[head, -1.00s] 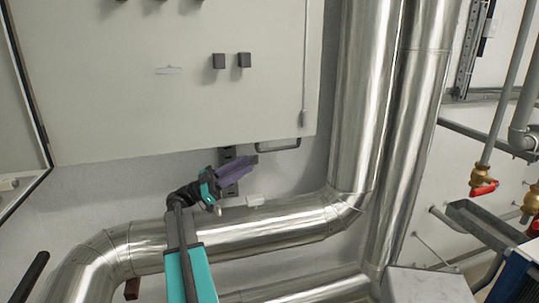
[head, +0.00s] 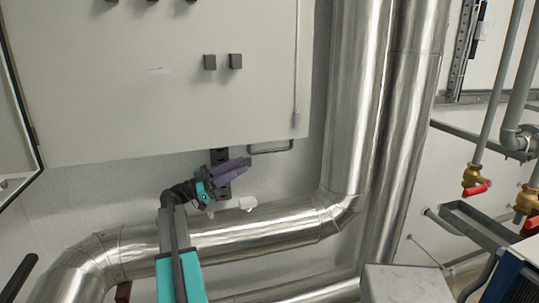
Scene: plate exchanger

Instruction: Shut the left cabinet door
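A large pale grey cabinet panel (head: 160,100) with black knobs fills the upper left of the head view. At the far left edge, a second pale panel with a dark edge (head: 18,110) is partly in view and cut off by the frame. It looks like part of a door standing at an angle, but I cannot tell for certain. My gripper (head: 246,163), with purple fingers, is in front of the wall just below the cabinet's lower edge. It points right and slightly up, apart from the left panel. Its finger gap is not clear.
Thick shiny pipes (head: 365,100) run upright right of the cabinet, and another bends along the bottom (head: 260,228). Red-handled valves (head: 475,188) and a grey box (head: 405,284) are at the right.

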